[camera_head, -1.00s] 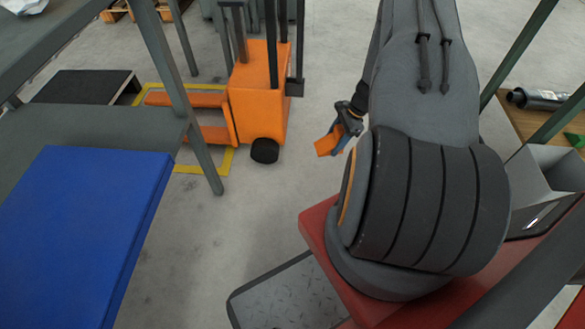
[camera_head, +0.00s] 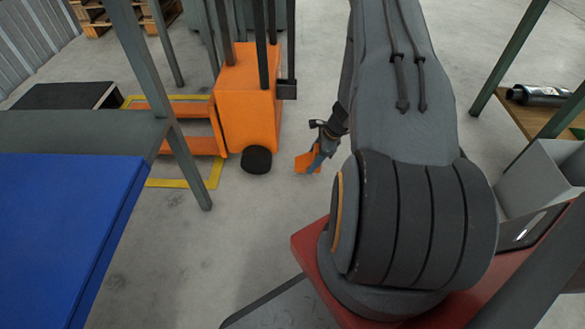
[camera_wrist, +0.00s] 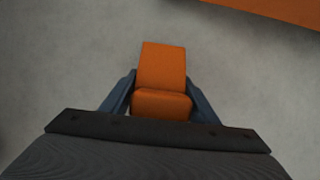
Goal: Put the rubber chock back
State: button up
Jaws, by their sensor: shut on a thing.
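The orange rubber chock (camera_head: 306,163) is a small wedge. My gripper (camera_head: 315,160) is shut on it and holds it over the grey floor, to the right of the orange pallet truck (camera_head: 247,105). In the wrist view the chock (camera_wrist: 161,75) sits between the two fingers of my gripper (camera_wrist: 160,103), with its sloped part reaching forward. The truck's black wheel (camera_head: 257,159) faces the chock, with a gap of floor between them in the head view. The chock's height above the floor is hard to tell.
Yellow floor lines (camera_head: 211,178) frame the truck's forks (camera_head: 190,145). A bench with a blue mat (camera_head: 62,225) stands at the left, its grey leg (camera_head: 188,165) near the forks. A wooden shelf with a muffler (camera_head: 540,96) is at the right. The floor around the chock is clear.

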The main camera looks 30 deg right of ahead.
aim_at(306, 160)
jog(key=w+a, duration=0.1)
jog(key=w+a+b, duration=0.1)
jog(key=a, duration=0.1)
jog(key=w+a+b, duration=0.1)
jog(key=a, duration=0.1)
jog(key=shift+w+a, duration=0.25)
jog(key=shift+w, duration=0.1)
jog(key=b+x, duration=0.2)
jog(key=x, duration=0.1)
jog(key=shift+s+d, duration=0.1)
jog(key=shift+d, duration=0.15)
jog(key=shift+f+b, duration=0.35)
jog(key=shift+f, duration=0.15)
jog(key=o, duration=1.4)
jog(key=p+v, duration=0.5)
jog(key=v, duration=0.7)
jog(key=shift+s, duration=0.15)
